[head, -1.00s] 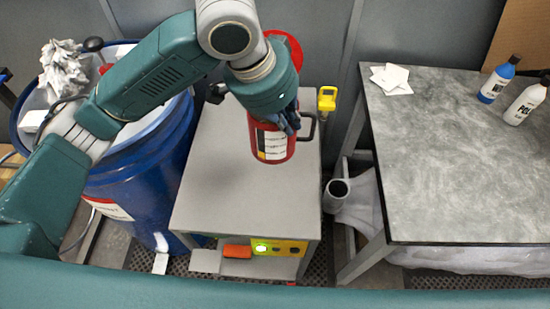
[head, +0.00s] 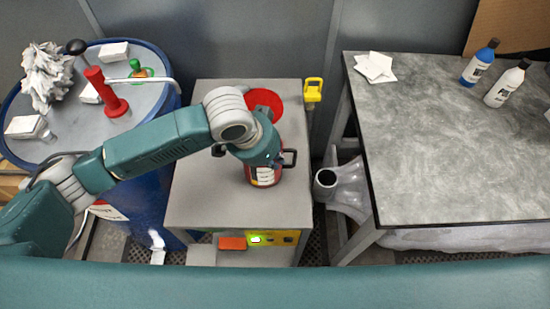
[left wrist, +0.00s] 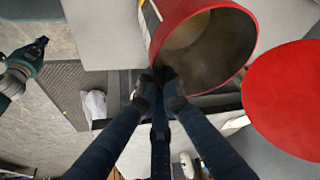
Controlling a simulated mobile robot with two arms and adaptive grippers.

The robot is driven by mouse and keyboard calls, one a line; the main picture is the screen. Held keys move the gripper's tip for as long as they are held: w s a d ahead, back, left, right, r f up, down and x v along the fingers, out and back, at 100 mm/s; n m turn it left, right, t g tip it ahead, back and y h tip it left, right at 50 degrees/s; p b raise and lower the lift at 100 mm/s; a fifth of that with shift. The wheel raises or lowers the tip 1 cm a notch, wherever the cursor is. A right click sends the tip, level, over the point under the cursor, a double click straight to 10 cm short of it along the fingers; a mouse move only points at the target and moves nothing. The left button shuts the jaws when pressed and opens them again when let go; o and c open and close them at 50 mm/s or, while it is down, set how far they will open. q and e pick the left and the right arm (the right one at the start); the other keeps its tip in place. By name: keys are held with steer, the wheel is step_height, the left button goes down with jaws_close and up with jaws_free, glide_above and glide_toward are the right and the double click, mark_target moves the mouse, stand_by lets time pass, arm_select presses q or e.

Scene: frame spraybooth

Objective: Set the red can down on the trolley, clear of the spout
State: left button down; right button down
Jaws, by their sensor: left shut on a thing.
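My left gripper (head: 268,161) is shut on the red can (head: 263,178). The can is upright over the trolley top (head: 205,200), right of its middle. I cannot tell whether its base touches the trolley. A round red lid (head: 265,102) shows behind it. In the left wrist view the fingers (left wrist: 161,82) are at the can's rim (left wrist: 250,50), and its open mouth shows. A pale bent spout (head: 150,81) reaches from the blue drum to the trolley's back left corner, well apart from the can. A teal and grey part, seemingly my right gripper (left wrist: 32,55), shows small.
A yellow device (head: 313,90) is at the trolley's back right. A grey pipe (head: 326,178) stands between trolley and grey table (head: 440,150). The trolley's front left is clear.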

arm_select(q)
steer(key=shift+w+f, duration=0.1)
steer(key=shift+f, duration=0.1)
arm_select(e)
steer(key=shift+d, duration=0.25)
arm_select(q)
steer(key=c, duration=1.9)
jaws_free()
steer(key=shift+f, duration=0.1)
arm_select(e)
steer(key=shift+d, duration=0.1)
arm_select(q)
steer(key=b+v, duration=0.1)
steer(key=v, duration=1.1)
arm_select(e)
steer(key=shift+a+f, duration=0.2)
steer(key=shift+f, duration=0.35)
